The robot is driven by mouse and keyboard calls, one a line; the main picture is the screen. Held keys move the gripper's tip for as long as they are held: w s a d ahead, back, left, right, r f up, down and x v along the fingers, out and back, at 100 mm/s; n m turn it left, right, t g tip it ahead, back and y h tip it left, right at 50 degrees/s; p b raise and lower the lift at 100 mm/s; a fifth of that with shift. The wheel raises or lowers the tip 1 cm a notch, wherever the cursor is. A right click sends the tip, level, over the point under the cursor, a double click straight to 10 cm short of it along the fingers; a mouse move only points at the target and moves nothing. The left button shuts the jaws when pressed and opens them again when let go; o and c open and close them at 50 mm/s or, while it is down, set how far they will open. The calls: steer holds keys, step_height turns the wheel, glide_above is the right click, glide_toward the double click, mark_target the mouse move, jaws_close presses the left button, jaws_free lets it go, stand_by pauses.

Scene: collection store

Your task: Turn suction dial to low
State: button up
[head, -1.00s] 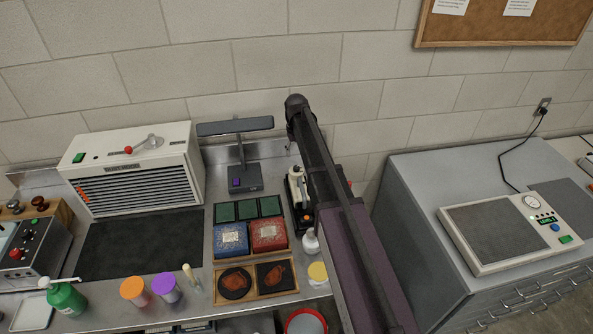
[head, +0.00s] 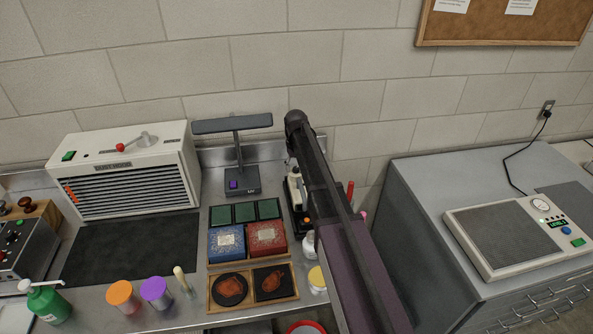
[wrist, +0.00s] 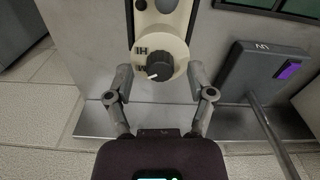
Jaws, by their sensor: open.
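In the wrist view a black dial knob (wrist: 159,66) sits on a round cream collar (wrist: 176,48) on a cream body. The collar shows "HI" at upper left and a partly readable mark below it. The knob's white pointer line aims to the lower left, towards that lower mark. My gripper (wrist: 159,75) is open, one finger on each side of the dial; I cannot tell whether they touch it. In the head view a cream device (head: 294,188) shows partly behind my arm, which hides my gripper there.
The UV lamp (head: 240,180) stands close beside the cream device; its base (wrist: 265,75) is at the right of the wrist view. Red and blue boxes (head: 227,243) and a wooden tray (head: 253,292) lie in front. A grey cabinet (head: 415,215) stands right.

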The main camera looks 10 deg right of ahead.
steer(key=shift+f, duration=0.15)
jaws_close()
steer(key=shift+d, duration=0.1)
steer(key=shift+n, duration=0.4)
steer(key=n, duration=0.4)
steer(key=shift+n, duration=0.4)
steer(key=n, duration=0.6)
steer(key=shift+n, duration=0.3)
